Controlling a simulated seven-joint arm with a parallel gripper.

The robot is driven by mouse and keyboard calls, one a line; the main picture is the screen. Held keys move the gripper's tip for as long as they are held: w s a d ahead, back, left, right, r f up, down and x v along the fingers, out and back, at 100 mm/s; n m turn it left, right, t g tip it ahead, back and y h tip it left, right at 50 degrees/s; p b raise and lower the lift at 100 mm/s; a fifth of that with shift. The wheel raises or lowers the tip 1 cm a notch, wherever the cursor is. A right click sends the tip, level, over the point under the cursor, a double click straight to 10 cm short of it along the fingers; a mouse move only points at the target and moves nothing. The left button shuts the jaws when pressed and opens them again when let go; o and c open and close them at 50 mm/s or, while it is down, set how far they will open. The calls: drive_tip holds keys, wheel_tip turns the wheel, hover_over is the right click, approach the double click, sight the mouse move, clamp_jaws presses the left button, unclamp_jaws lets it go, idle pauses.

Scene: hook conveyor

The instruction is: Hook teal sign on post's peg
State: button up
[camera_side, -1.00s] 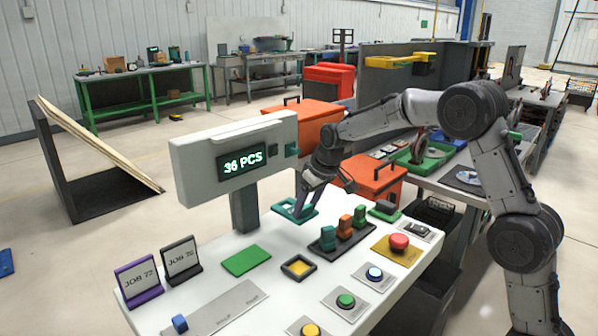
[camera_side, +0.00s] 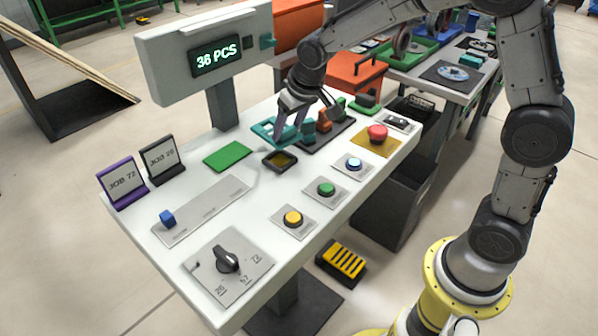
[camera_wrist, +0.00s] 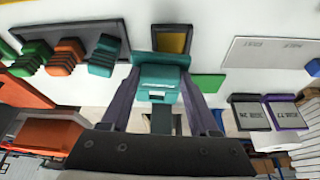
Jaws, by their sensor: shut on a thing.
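The teal sign (camera_side: 264,129) is a flat teal piece with an opening. My gripper (camera_side: 284,138) is shut on it, low over the white table's back part; whether it touches the table I cannot tell. In the wrist view the teal sign (camera_wrist: 160,72) sits between the two fingers of my gripper (camera_wrist: 160,90). The grey post (camera_side: 222,105) stands to the left and carries a display panel reading 36 PCS. A teal peg (camera_side: 268,41) sticks out near the panel's right end, above and behind my gripper.
A dark square frame (camera_side: 280,160) lies just in front of the sign. A dark rack (camera_side: 330,132) with teal, orange and green blocks stands close to its right. A green plate (camera_side: 227,156) lies left, buttons (camera_side: 326,188) in front. Space above the table is open.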

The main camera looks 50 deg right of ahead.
drive_tip(key=shift+s+d+f+m+h, duration=0.2)
drive_tip(key=shift+s+f+m+h, duration=0.15)
drive_tip(key=shift+m, duration=0.35)
drive_tip(key=shift+w+m, duration=0.15)
drive_tip(key=shift+m, duration=0.15)
drive_tip(key=shift+s+n, duration=0.2)
drive_tip(key=shift+n, duration=0.4)
drive_tip(key=shift+a+r+n+y, duration=0.1)
drive_tip(key=shift+r+n+y, duration=0.35)
drive_tip(key=shift+n, duration=0.45)
drive_tip(key=d+r, duration=0.3)
drive_tip(key=d, duration=0.7)
drive_tip(key=d+r, duration=0.3)
drive_tip(key=d, duration=0.8)
drive_tip(key=shift+w+d+r, duration=0.25)
drive_tip(key=shift+w+r, duration=0.05)
drive_tip(key=shift+w, duration=0.15)
